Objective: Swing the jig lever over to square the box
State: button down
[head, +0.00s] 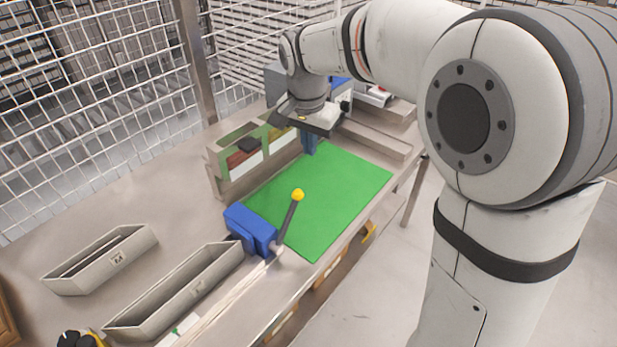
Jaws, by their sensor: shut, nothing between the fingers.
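The jig lever (289,220) is a dark rod with a yellow ball knob (297,194). It rises from a blue jig block (249,228) at the near left edge of a green mat (325,200), leaning slightly right at the top. I see no box on the mat. My gripper (316,121) is beyond the mat's far left corner, pointing down, well apart from the lever. It is shut and empty; its fingertips are small and hard to make out. A blue piece (309,143) shows just below it; I cannot tell what it belongs to.
A rack with cards (242,165) stands along the mat's left side. Two long grey trays, one at left (80,277) and one nearer (160,307), lie on the bench. A pale strip (230,300) runs along the front edge. Wire mesh fencing (90,130) stands behind.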

notch_tip(320, 180, down, 9)
jog(key=s+a+p, duration=0.1)
jog(key=s+p, duration=0.1)
jog(key=shift+a+p, duration=0.25)
jog(key=shift+p, duration=0.1)
jog(key=shift+s, duration=0.1)
